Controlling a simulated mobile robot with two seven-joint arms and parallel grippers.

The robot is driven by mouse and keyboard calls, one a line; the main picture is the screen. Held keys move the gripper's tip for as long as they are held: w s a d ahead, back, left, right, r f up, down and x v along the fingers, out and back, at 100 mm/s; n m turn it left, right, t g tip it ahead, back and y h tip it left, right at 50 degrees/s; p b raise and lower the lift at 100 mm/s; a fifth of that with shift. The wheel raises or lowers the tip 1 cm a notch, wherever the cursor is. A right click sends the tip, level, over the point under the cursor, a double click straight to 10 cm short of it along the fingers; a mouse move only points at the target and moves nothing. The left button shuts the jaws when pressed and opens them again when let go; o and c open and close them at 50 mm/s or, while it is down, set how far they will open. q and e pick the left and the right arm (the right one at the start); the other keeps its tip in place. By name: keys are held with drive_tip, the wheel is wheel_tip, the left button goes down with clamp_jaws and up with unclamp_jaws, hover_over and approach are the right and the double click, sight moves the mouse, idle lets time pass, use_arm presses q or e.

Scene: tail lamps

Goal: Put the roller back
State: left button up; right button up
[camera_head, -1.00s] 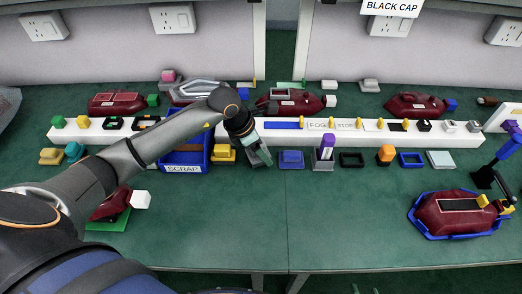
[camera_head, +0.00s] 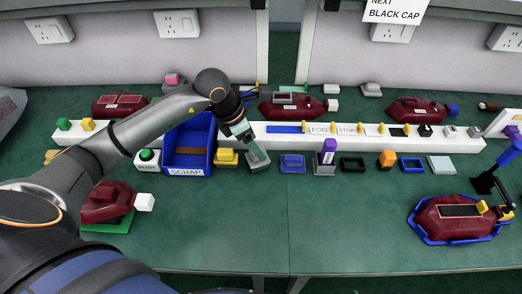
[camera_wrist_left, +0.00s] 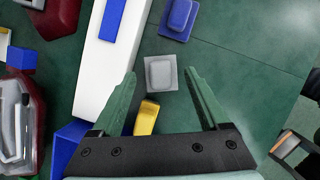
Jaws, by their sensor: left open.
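I cannot clearly tell which thing is the roller. A purple upright piece (camera_head: 328,150) on a grey base stands just right of my left gripper and may be it. My left gripper (camera_head: 255,153) is open and points down over a grey square pad with a raised pale block. In the left wrist view, this grey pad (camera_wrist_left: 161,73) shows between the open fingers (camera_wrist_left: 160,80); whether they touch it cannot be told. Nothing is held between the fingers. My right gripper is not in view.
A blue scrap bin (camera_head: 187,173) and a yellow block (camera_head: 226,157) stand left of the gripper. A white rail (camera_head: 300,137) runs behind. A red lamp sits in a blue tray (camera_head: 430,240) at right. The front middle is clear.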

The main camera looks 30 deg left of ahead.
use_arm(q)
drive_tip(key=v, duration=0.6)
drive_tip(key=shift+f, duration=0.1)
idle(1.4)
